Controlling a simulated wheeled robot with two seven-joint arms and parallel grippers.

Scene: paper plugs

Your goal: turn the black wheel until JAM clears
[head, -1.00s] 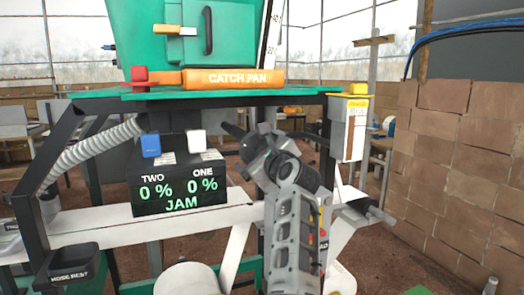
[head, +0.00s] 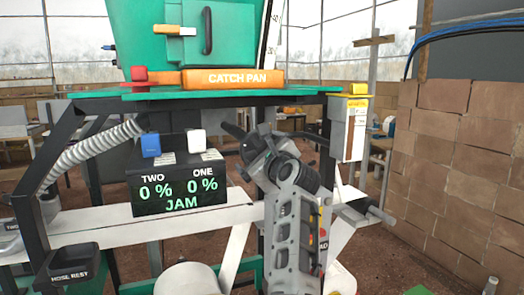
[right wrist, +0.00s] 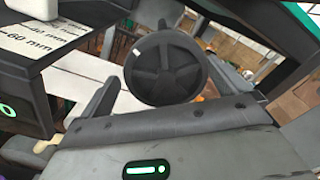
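The black wheel (right wrist: 165,67), a round spoked knob with a small pale mark on its rim, shows in the right wrist view. My right gripper (head: 240,150) is at the right end of the display box in the head view, where it hides the wheel. In the right wrist view its fingers are spread with the wheel between them; I cannot tell whether they touch it. The black display box (head: 165,187) reads TWO 0 %, ONE 0 % and JAM in green. My left gripper is not in view.
A blue block (head: 151,145) and a white block (head: 197,140) sit on the display box. The orange catch pan (head: 232,78) lies on the green shelf above. A ribbed hose (head: 95,147) and the hose rest (head: 72,262) are at left. A brick wall (head: 455,170) stands at right.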

